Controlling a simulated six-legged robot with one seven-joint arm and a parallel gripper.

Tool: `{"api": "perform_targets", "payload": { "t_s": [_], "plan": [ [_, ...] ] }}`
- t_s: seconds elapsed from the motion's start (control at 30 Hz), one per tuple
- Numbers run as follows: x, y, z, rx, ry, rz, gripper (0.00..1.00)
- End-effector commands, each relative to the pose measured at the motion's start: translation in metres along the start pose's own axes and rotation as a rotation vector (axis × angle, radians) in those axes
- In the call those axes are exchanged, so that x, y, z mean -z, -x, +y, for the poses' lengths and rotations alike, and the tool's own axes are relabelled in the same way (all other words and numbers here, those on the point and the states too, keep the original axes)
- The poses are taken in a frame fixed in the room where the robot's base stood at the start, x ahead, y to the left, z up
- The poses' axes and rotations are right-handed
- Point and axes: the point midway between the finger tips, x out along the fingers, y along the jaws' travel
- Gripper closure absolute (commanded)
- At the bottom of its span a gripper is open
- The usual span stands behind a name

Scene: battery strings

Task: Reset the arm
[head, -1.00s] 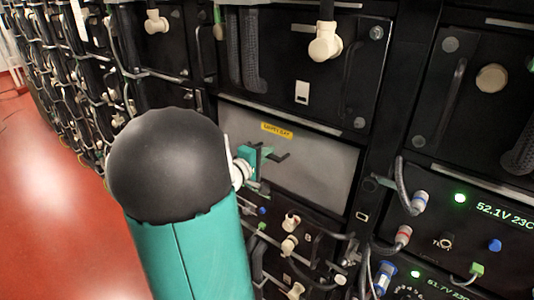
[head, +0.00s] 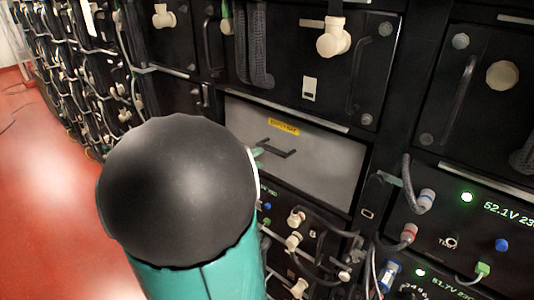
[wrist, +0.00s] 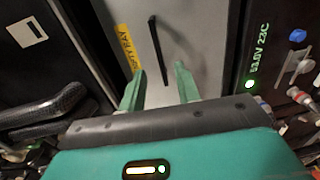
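My arm, teal with a black rounded joint, stands in the left middle of the head view and hides most of my gripper there. In the wrist view my gripper (wrist: 160,85) shows two green fingers set apart, with nothing between them. Beyond the fingers is a grey panel with a yellow "EMPTY BAY" label (wrist: 127,47) and a black bar handle (wrist: 158,50). In the head view the grey panel (head: 325,165) sits in the rack, with its dark handle (head: 277,150) right of my arm. I see no contact between the fingers and the handle.
Battery modules with cream connectors (head: 333,38) fill the rack above. Right and below are units with cables, coloured plugs and a lit readout (head: 508,210). Dangling cables (head: 410,185) stand out near the panel's right side. Open red floor (head: 55,200) lies at left.

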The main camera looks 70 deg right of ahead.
Motion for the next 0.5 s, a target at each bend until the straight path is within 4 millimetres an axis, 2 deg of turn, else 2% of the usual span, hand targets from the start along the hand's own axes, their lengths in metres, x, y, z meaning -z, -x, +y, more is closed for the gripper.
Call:
{"api": "perform_targets", "payload": {
  "t_s": [0.1,0.2,0.33,0.5],
  "plan": [
    [0.001,0.026,0.001,0.000,-0.002,0.004,0.67],
    [0.001,0.042,0.001,-0.001,-0.001,0.003,0.67],
    [0.000,0.054,0.001,-0.001,-0.001,0.001,0.67],
    [0.000,0.057,0.000,-0.001,0.000,-0.001,0.67]
  ]
}}
